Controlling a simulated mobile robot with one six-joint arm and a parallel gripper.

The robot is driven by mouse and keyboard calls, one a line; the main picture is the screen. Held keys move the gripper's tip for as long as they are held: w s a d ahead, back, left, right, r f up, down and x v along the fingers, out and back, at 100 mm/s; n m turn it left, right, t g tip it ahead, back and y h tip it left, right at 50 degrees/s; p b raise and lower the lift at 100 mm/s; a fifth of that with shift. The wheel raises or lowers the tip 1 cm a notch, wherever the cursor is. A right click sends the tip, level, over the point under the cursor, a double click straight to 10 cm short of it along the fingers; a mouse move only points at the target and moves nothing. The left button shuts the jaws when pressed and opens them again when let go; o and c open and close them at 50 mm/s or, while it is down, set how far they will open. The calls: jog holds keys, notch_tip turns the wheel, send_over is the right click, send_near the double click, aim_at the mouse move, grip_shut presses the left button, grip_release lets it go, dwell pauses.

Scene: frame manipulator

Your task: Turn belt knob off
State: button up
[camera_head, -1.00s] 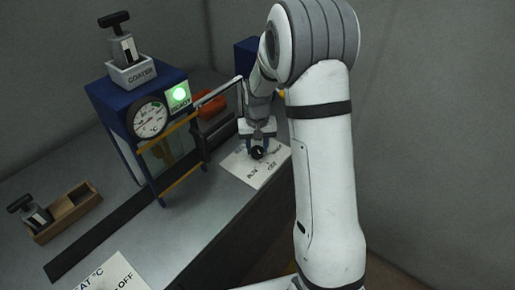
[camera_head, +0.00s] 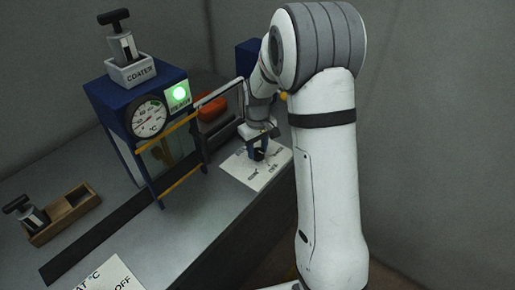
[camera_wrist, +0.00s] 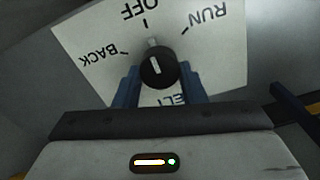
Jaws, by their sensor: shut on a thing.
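The black belt knob (camera_wrist: 157,68) sits on a white label plate (camera_wrist: 220,62) marked BACK, OFF and RUN, with a partly hidden belt label below. In the wrist view, its white line stands nearly upright, roughly toward the OFF mark. My gripper (camera_wrist: 160,86) has its blue fingers on either side of the knob and is shut on it. In the head view, the knob (camera_head: 259,154) and my gripper (camera_head: 259,147) are at the plate near the bench's right edge.
A dark belt strip (camera_head: 108,231) crosses the bench. A wooden tray (camera_head: 62,226) lies at the left.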

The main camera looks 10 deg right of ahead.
aim_at(257, 150)
dwell(0.3)
jog(key=o, duration=1)
jog(key=shift+r, duration=3.95)
